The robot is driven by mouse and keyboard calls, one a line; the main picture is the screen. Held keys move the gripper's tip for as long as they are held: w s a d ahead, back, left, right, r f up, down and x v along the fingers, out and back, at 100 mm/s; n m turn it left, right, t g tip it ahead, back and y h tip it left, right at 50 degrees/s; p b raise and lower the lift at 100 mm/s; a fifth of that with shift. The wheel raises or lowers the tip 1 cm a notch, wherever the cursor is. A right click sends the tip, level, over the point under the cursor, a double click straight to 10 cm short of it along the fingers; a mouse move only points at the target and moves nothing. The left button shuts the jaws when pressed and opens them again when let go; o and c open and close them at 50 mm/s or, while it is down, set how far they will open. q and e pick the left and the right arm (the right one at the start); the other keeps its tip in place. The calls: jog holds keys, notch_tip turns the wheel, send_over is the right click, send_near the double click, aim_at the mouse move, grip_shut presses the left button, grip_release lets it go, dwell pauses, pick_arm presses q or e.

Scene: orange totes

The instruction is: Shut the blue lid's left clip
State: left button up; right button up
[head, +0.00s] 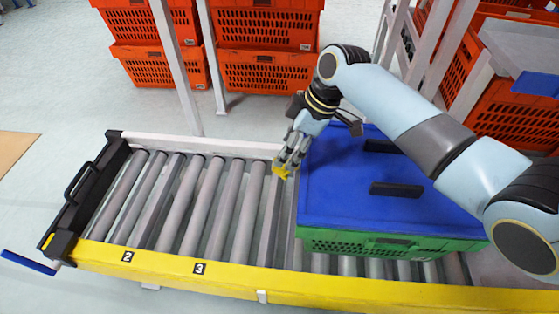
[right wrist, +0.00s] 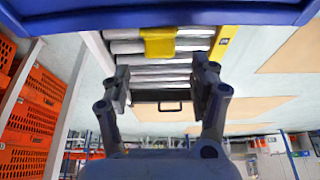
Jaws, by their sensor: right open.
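A blue lid (head: 335,190) lies on a green crate (head: 350,243) on the roller conveyor; the lid's edge fills the top of the right wrist view (right wrist: 160,12). The yellow left clip (head: 281,170) sticks out from the lid's left edge; it also shows in the right wrist view (right wrist: 158,43). My right gripper (head: 288,158) is at the lid's left edge, its fingertips close to the clip. In the right wrist view its fingers (right wrist: 161,76) are spread, with the clip just beyond the gap between them. I cannot tell whether they touch it. My left gripper is out of view.
The conveyor rollers (head: 195,200) left of the crate are bare. A yellow rail (head: 180,266) runs along the near side and a black end frame (head: 85,190) stands at the left. Orange totes (head: 265,72) are stacked behind. Two dark handles (head: 397,190) sit on the lid.

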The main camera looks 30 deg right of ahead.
jog(key=b+x, duration=0.1)
jog(key=x, duration=0.3)
jog(key=shift+f, duration=0.2)
jog(key=shift+w+a+f, duration=0.1)
jog(key=shift+f, duration=0.15)
jog(key=shift+c, duration=0.3)
jog(key=c, duration=1.1)
